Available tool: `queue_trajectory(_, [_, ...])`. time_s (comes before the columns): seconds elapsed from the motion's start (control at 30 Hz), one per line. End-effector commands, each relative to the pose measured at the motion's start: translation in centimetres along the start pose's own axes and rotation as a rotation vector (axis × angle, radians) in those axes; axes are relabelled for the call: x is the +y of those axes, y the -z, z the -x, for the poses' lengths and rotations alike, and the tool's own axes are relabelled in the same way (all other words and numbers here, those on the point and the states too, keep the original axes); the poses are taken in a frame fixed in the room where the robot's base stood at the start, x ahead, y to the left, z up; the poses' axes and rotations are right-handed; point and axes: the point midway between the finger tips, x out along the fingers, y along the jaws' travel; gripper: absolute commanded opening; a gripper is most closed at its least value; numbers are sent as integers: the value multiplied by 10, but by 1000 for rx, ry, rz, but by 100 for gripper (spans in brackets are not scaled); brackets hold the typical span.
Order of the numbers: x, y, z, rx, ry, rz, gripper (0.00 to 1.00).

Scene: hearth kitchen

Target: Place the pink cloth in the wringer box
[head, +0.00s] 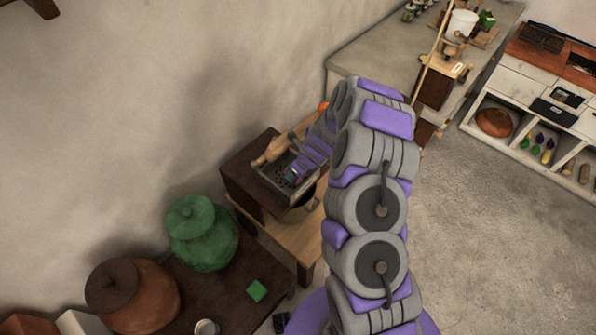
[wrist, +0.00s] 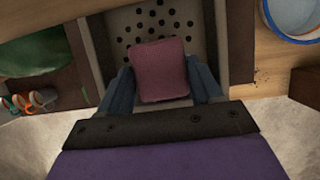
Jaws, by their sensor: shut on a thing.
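The pink cloth (wrist: 161,72) is a small folded square in the wrist view. My gripper (wrist: 160,85) is shut on it, with one blue-grey finger at each side. I cannot tell whether the cloth touches the floor. In the head view the wringer box (head: 270,185) is a grey tray on a dark block, with my gripper (head: 291,176) at it. The cloth cannot be made out in the head view.
A wooden roller (head: 272,150) lies at the box's back edge. A green lidded jar (head: 203,235), a brown pot (head: 130,295) and a green block (head: 257,291) stand on the dark table at lower left. A blue-rimmed bowl (wrist: 292,18) is right of the box.

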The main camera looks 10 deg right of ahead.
Motion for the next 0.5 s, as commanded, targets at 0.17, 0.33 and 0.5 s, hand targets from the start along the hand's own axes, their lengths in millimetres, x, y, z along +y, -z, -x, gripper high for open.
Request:
queue_trajectory(0.17, [-1, 0, 0, -1, -1, 0, 24])
queue_trajectory(0.33, [-4, 4, -4, -4, -4, -1, 24])
queue_trajectory(0.5, [-5, 6, -8, -5, -5, -3, 24])
